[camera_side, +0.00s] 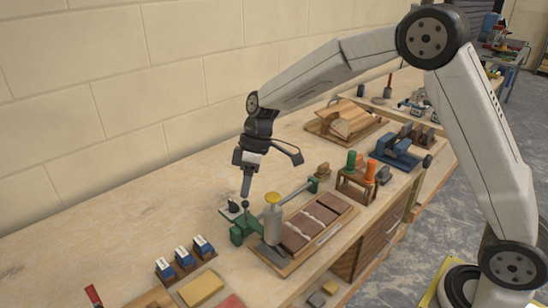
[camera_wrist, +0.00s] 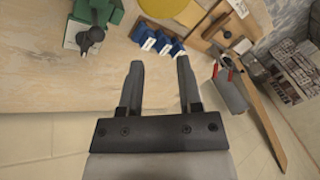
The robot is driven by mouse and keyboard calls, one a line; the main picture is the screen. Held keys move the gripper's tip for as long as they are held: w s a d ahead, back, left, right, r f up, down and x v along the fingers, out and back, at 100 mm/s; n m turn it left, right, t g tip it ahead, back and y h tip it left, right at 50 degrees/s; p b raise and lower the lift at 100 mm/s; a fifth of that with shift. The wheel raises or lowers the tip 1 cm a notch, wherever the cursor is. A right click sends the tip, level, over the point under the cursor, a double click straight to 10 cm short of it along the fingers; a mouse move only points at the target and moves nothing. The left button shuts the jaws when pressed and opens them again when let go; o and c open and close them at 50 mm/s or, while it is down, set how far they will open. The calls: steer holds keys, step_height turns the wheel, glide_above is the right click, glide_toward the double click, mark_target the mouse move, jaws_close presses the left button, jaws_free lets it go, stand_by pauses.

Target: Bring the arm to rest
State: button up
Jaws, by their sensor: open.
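My gripper (camera_side: 246,185) hangs above the workbench (camera_side: 140,228) in the side view, pointing down, near a small dark-knobbed item (camera_side: 232,210) on a pale plate. In the wrist view my gripper (camera_wrist: 157,80) shows two dark fingers spread apart with bare bench top between them, so it is open and empty. The side view is too small to tell how far the fingertips are above the plate.
A green clamp (camera_side: 240,230), a yellow-capped bottle (camera_side: 272,218) and a wooden tray (camera_side: 318,228) of brown blocks stand close by. Several blue-and-white blocks (camera_side: 184,256) sit at the front left. The bench's left part is bare beside the wall (camera_side: 120,100).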

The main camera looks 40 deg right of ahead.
steer(key=s+r+m+t+y, duration=0.1)
steer(key=s+r+m+y, duration=0.25)
steer(key=s+m, duration=0.4)
steer(key=s+d+f+m+t+h, duration=0.1)
steer(key=s+d+f+t+h, duration=0.1)
steer(key=s+d+f+h, duration=0.5)
steer(key=shift+s+d+f+h, duration=0.3)
steer(key=shift+s+d, duration=1.35)
steer(key=shift+s, duration=0.75)
